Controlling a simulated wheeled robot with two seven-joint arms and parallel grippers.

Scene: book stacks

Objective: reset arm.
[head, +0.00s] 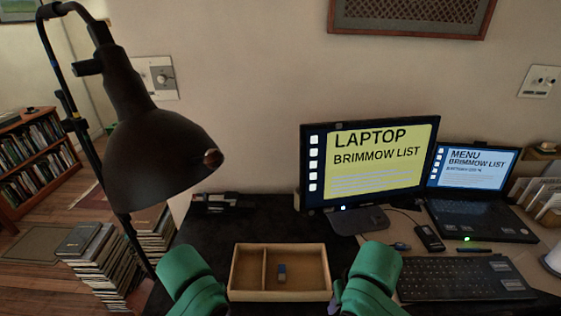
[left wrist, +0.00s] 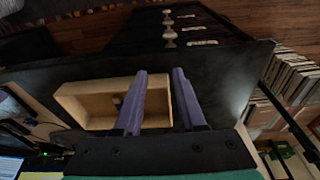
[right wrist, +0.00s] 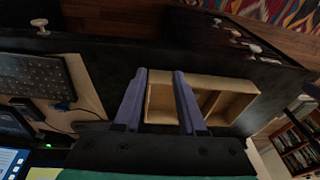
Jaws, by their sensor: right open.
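My right gripper (right wrist: 160,85) is open in the right wrist view, with nothing between its two purple fingers. In the head view, a bit of my right gripper (head: 338,296) shows at the bottom, just right of a wooden box. My left gripper (left wrist: 163,85) is open and empty in the left wrist view. Its fingers are mostly hidden in the head view, below my green left arm. Both grippers are over the near part of the dark desk, close to the box.
The divided wooden box (head: 280,296) holds a small blue and grey block (head: 282,274) in its right compartment. A monitor (head: 368,160), laptop (head: 473,180) and keyboard (head: 461,279) stand to the right. A black lamp (head: 165,150) overhangs at left, near book stacks (head: 88,251).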

